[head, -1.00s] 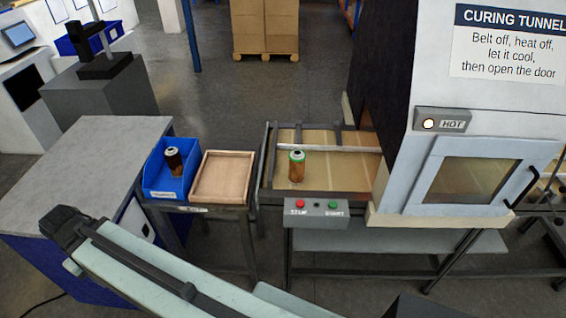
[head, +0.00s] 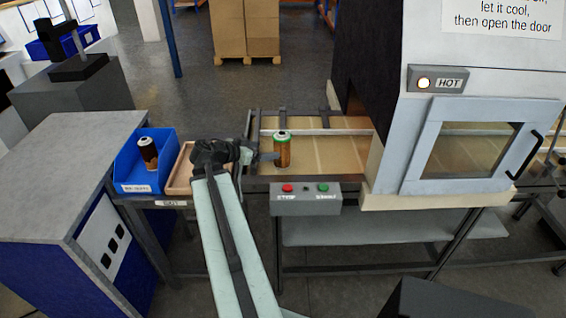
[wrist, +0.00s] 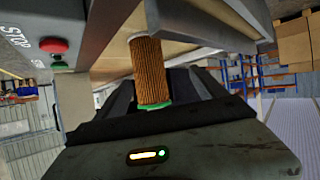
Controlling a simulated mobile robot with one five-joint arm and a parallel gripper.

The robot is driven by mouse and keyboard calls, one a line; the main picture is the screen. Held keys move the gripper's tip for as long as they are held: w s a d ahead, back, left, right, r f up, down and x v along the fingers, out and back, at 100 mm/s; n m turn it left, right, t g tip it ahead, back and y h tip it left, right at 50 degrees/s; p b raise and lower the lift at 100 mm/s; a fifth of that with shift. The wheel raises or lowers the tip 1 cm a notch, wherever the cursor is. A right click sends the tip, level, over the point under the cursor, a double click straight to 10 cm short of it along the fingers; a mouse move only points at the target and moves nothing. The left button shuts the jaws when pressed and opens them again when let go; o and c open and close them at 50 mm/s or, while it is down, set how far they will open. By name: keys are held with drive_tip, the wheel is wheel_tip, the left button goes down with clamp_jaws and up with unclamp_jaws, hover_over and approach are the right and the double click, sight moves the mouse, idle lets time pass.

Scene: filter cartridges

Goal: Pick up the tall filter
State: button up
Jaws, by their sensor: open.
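The filter with a green rim and orange-brown pleated body (head: 282,152) stands upright on the tan belt, left of the tunnel. In the wrist view this filter (wrist: 150,68) appears upside down, its green end toward my gripper's body. My gripper (head: 264,157) is at the filter's left side in the head view, fingers pointing at it. In the wrist view the dark jaws are apart, with the filter showing between them. I cannot tell whether either jaw touches it. Another filter, dark with a brown band (head: 148,152), stands in the blue bin (head: 127,172).
A wooden tray (head: 179,180) is partly hidden behind my arm, beside the blue bin. The control box (head: 306,199) with red and green buttons sits at the belt's front edge. The curing tunnel (head: 390,150) rises on the right, its HOT lamp (head: 424,83) lit.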

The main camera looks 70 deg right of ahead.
sight(275, 147)
drive_tip(key=s, duration=0.1)
drive_tip(key=s+d, duration=0.1)
drive_tip(key=s+d+m, duration=0.1)
drive_tip(key=shift+r+g+h, duration=0.3)
drive_tip(key=shift+g, duration=0.1)
drive_tip(key=shift+b+x, duration=0.55)
drive_tip(key=shift+x, duration=0.45)
drive_tip(key=shift+b+x, duration=0.95)
drive_tip(key=shift+x, duration=1.85)
drive_tip(key=shift+a, duration=0.1)
drive_tip(key=c, duration=1.5)
wheel_tip(275, 147, up, 10)
drive_tip(key=p, duration=1)
drive_tip(key=shift+c, duration=0.2)
